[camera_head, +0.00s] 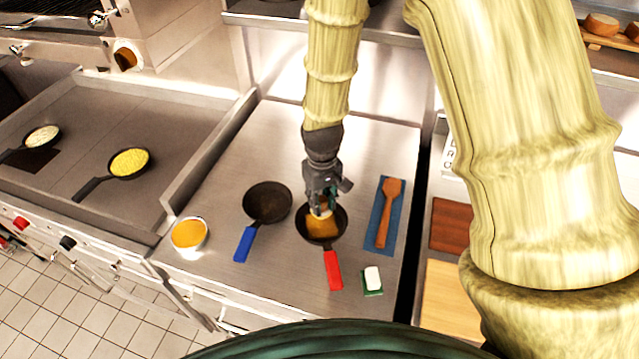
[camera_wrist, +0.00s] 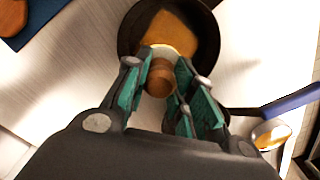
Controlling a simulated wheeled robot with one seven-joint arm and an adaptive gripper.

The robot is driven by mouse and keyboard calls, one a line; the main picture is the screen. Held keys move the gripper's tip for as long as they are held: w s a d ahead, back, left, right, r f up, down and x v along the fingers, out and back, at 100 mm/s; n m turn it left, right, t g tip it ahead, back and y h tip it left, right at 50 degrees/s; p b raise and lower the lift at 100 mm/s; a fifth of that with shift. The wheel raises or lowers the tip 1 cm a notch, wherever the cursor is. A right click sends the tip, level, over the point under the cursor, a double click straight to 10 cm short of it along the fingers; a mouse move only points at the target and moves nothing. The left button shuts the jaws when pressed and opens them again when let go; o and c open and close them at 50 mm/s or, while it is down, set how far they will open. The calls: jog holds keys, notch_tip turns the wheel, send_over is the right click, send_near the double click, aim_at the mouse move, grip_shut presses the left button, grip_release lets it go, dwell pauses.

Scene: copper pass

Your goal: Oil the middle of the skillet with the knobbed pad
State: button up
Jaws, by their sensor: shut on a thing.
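The red-handled skillet (camera_head: 342,222) stands on the steel counter, with an orange-brown patch (camera_head: 322,225) on its floor. In the wrist view the dark skillet (camera_wrist: 128,38) and the patch (camera_wrist: 172,30) lie just beyond my fingers. My gripper (camera_head: 322,206) is over this skillet, its green-padded fingers shut on the wooden knob of the pad (camera_wrist: 160,78). The pad's pale rim shows beyond the knob. Whether the pad touches the skillet floor is hidden. A bowl of orange oil (camera_head: 189,233) stands at the counter's front left.
A blue-handled skillet (camera_head: 267,203) stands empty to the left. A wooden spatula (camera_head: 387,212) lies on a blue mat (camera_head: 376,240) at right. A white block (camera_head: 372,276) sits on a green base in front. Two filled pans (camera_head: 129,163) (camera_head: 42,137) stand on the left griddle.

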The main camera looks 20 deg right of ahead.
aim_at(321, 198)
jog(key=shift+w+r+p, duration=0.15)
jog(key=shift+r+p, duration=0.4)
jog(key=shift+r, duration=0.35)
jog(key=shift+r+p, duration=0.75)
jog(key=shift+r, duration=0.3)
jog(key=shift+f, duration=0.1)
